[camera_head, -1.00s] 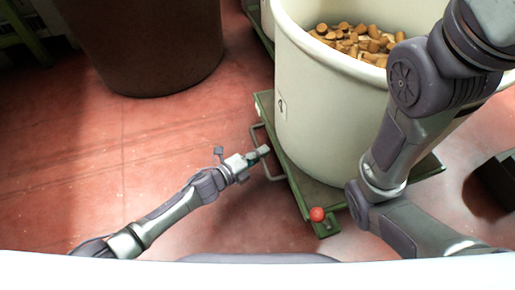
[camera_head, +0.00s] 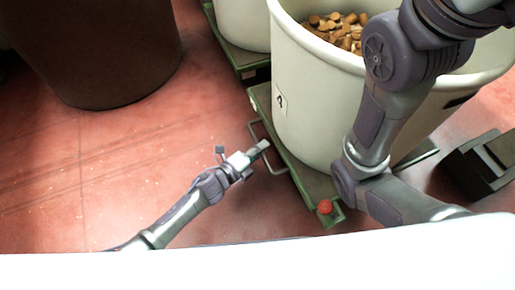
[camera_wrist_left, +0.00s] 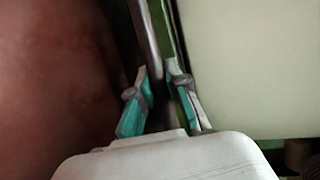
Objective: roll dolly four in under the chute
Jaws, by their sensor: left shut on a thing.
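A green dolly (camera_head: 310,180) carries a large cream tub (camera_head: 325,120) of cork stoppers (camera_head: 340,30). A small label (camera_head: 280,101) is on the tub's side, and I cannot read it surely. A grey loop handle (camera_head: 256,136) sticks out from the dolly's left edge. My left gripper (camera_head: 262,148) is at this handle and shut on it. In the left wrist view, its teal-padded fingers (camera_wrist_left: 160,100) stand on either side of the grey bar (camera_wrist_left: 148,40), beside the green deck edge. My right arm crosses in front of the tub; its gripper is out of frame. I see no chute.
A red knob (camera_head: 325,207) sits at the dolly's near corner. Another cream tub (camera_head: 235,22) on a green dolly stands close behind. A big brown bin (camera_head: 95,50) stands at upper left, a dark block (camera_head: 478,165) at right. The red floor at left is clear.

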